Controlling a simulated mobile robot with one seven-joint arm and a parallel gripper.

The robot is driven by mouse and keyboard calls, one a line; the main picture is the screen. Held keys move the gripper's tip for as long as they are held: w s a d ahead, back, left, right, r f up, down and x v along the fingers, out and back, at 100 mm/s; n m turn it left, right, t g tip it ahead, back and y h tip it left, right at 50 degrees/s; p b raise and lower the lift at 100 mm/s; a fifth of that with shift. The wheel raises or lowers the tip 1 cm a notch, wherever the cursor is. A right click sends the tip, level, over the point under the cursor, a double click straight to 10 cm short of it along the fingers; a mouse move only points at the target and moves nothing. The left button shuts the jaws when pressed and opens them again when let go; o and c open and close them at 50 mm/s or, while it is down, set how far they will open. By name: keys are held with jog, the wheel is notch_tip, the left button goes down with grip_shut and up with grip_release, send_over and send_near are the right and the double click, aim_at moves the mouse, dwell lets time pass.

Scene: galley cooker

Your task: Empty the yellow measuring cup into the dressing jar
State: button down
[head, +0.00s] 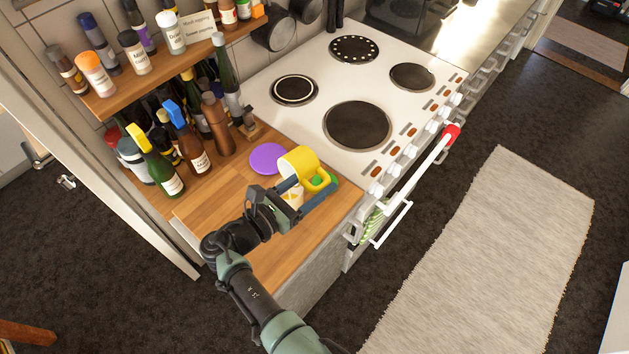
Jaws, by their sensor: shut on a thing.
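The yellow measuring cup (296,163) is over the wooden counter beside the cooker, with its handle toward the lower right. My gripper (308,187) is shut on it. The cup looks tilted. Its contents cannot be made out. A small pale, yellowish container (293,197) shows just below the cup, between the fingers; it may be the dressing jar, mostly hidden by cup and gripper. I cannot tell whether the cup touches it or whether anything is flowing. A green thing (331,180) shows partly behind the cup's handle.
A purple disc (266,158) lies on the counter left of the cup. Bottles (195,155) crowd the counter at the left, under a spice shelf (165,62). The white cooker (300,125) stands behind the cup. The counter's front (315,245) is clear.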

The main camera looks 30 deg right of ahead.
jog(key=shift+r, duration=0.1)
dwell(0.4)
jog(key=y+p, duration=0.1)
jog(key=p, duration=0.3)
jog(key=shift+d+r+g+y+p, duration=0.25)
jog(key=shift+r+g+y+p, duration=0.05)
jog(key=shift+y+p, duration=0.1)
